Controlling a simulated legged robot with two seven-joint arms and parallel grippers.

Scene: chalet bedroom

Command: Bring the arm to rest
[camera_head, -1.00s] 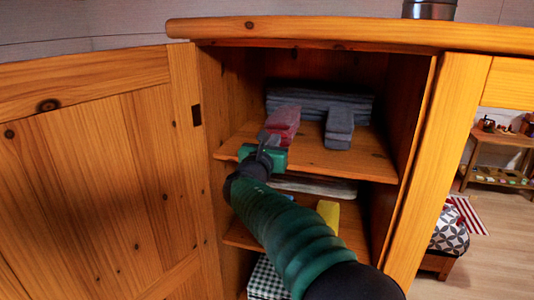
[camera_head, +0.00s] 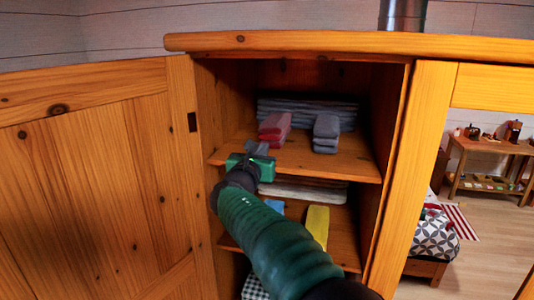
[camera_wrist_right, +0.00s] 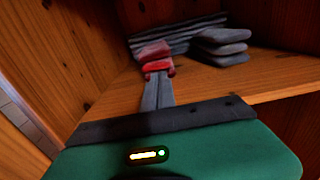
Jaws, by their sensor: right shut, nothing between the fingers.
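My right gripper (camera_head: 256,149) is shut and empty at the front edge of the upper cupboard shelf (camera_head: 335,165). Its green arm reaches in from the lower right in the head view. In the right wrist view the shut gripper fingers (camera_wrist_right: 158,92) point toward a red folded cloth (camera_wrist_right: 155,56). The red folded cloth (camera_head: 275,126) lies on the upper shelf, just beyond the fingertips. In the wrist view the fingers overlap its lower edge, and I cannot tell whether they touch it. My left gripper is not in view.
Grey folded cloths (camera_head: 326,133) lie right of the red one, before a wider grey stack (camera_head: 305,109). The open cupboard door (camera_head: 95,180) fills the left. A yellow item (camera_head: 317,224) and a blue item (camera_head: 275,206) lie on the lower shelf. Open floor (camera_head: 465,265) shows at right.

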